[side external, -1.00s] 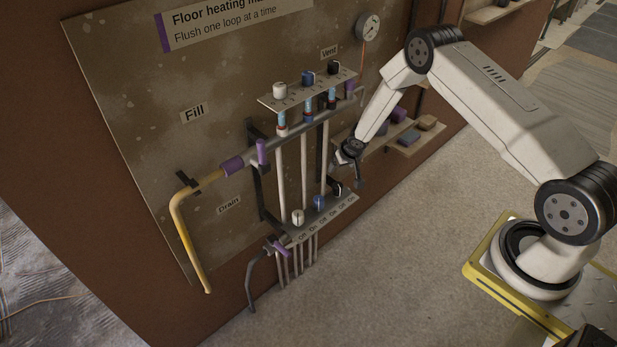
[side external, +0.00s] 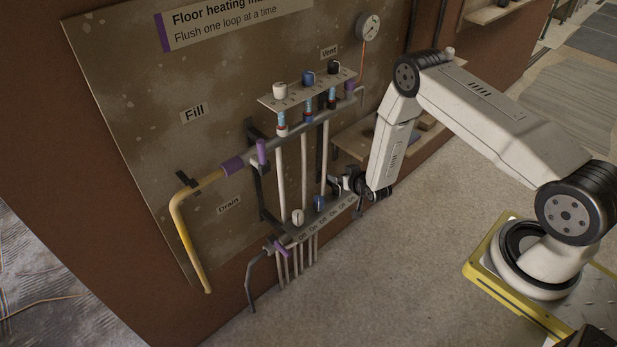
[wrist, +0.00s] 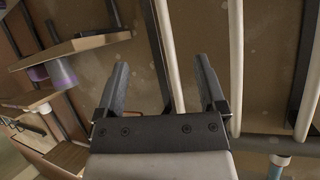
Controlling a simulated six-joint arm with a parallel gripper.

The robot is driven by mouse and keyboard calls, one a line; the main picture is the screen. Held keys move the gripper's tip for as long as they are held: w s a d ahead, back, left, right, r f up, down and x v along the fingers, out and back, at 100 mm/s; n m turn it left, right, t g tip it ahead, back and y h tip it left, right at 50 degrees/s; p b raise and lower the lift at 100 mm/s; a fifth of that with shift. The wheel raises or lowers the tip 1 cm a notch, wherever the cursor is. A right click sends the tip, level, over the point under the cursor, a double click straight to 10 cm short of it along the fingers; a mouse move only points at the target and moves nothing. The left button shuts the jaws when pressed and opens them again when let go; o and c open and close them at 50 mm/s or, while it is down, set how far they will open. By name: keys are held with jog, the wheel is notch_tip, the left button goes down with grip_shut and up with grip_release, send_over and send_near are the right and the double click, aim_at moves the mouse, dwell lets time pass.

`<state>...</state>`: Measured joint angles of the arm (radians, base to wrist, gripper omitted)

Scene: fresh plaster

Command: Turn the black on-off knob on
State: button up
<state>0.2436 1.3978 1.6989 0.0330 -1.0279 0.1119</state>
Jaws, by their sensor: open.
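The lower row on the manifold has a white knob (side external: 298,217), a blue knob (side external: 319,203) and a black knob (side external: 337,186) at its right end, above a strip marked On and Off. The black knob is small and partly crowded by my gripper, so its pointer direction cannot be read. My gripper (side external: 350,185) is at the right side of the black knob; I cannot tell whether they touch. In the wrist view my gripper (wrist: 162,62) is open, its two fingers apart with a pale pipe behind the gap. The black knob cannot be made out there.
An upper row holds white, blue and black (side external: 334,68) caps on flow tubes. White vertical pipes (side external: 281,170) run between the rows. A wooden shelf (side external: 352,142) is behind my arm. A yellow pipe (side external: 178,225) is at left. The floor in front is clear.

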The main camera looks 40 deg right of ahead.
jog(key=s+h, duration=0.1)
send_near(340, 189)
jog(key=shift+t+h, duration=0.3)
jog(key=shift+t, duration=0.1)
jog(key=x, duration=0.4)
jog(key=shift+s+a+f, duration=0.1)
jog(key=shift+f, duration=0.25)
jog(key=shift+x, duration=3.85)
grip_shut()
